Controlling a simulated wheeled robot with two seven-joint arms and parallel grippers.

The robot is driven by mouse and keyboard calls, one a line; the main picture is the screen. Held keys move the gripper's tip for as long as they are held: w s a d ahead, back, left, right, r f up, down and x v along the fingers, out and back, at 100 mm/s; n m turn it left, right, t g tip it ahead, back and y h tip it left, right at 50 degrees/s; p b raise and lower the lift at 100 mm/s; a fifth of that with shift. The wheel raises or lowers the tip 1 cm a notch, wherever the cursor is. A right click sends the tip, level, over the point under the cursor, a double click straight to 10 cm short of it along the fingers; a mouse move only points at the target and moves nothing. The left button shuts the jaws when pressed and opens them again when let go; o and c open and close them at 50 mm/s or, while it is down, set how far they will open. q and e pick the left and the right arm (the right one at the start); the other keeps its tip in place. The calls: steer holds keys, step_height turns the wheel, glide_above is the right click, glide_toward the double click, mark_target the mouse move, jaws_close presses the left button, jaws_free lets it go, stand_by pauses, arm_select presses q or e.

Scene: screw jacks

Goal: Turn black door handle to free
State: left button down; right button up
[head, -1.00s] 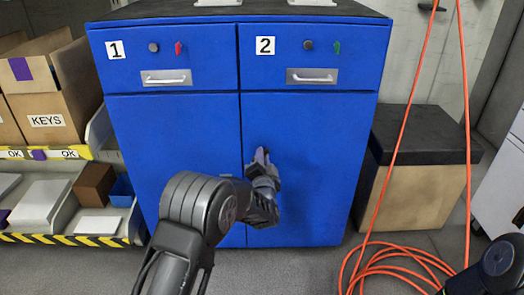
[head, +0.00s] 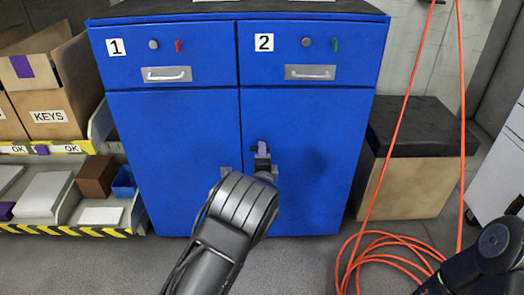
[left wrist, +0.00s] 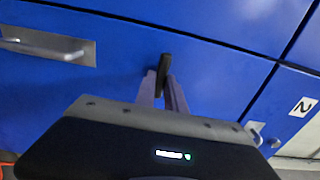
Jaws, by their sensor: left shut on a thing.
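The black door handle (head: 254,149) is on the blue right-hand door (head: 320,185), under the drawer marked 2, close to the seam between the two doors. My left gripper (head: 263,152) reaches up to it from below and is shut on it. In the left wrist view, the dark handle (left wrist: 165,66) sits between the two grey-purple fingers of my left gripper (left wrist: 163,86). The gripper hides part of the handle in the head view, so its exact angle is hard to tell. The door looks closed. My right gripper is out of view.
The drawers above have silver pulls, with a red knob (head: 178,46) and a green knob (head: 335,45). Shelves with boxes (head: 60,100) stand left. A crate with a black lid (head: 415,180) and an orange hose (head: 385,240) are right. Grey floor lies in front.

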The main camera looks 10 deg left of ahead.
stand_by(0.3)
arm_select(q)
steer(key=c, duration=1.4)
jaws_free()
steer(key=p+v, duration=0.1)
steer(key=v, duration=0.7)
steer(key=shift+p, duration=0.35)
steer(key=shift+w, duration=0.1)
